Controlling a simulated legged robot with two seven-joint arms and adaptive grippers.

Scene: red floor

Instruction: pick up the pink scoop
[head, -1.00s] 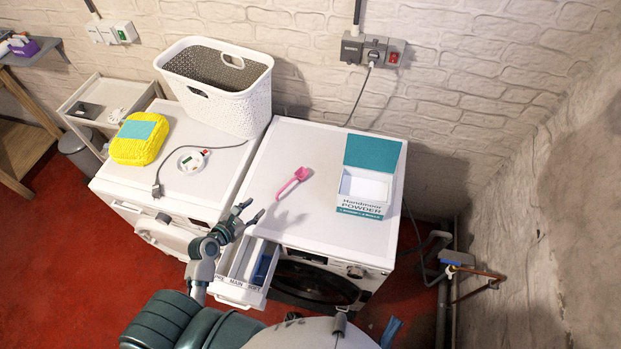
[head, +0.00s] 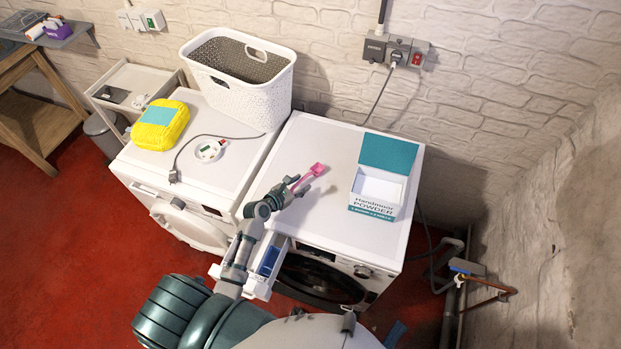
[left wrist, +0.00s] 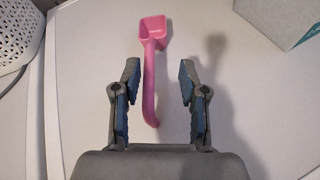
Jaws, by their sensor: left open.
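The pink scoop (head: 311,172) lies on the white top of the right-hand machine (head: 335,215). In the left wrist view the scoop (left wrist: 151,60) has its bowl at the far end and its handle pointing back toward me. My left gripper (head: 298,186) is open over the handle end. In the left wrist view the left gripper (left wrist: 158,85) has one finger on each side of the handle, which lies nearer the left finger, with visible gaps. I cannot tell the height of the fingers above the top. My right gripper is not in view.
An open powder box (head: 378,195) stands right of the scoop. A white basket (head: 240,90), a yellow pack (head: 158,126) and a cable (head: 190,143) are on the left machine. The detergent drawer (head: 262,280) is pulled out under my left arm.

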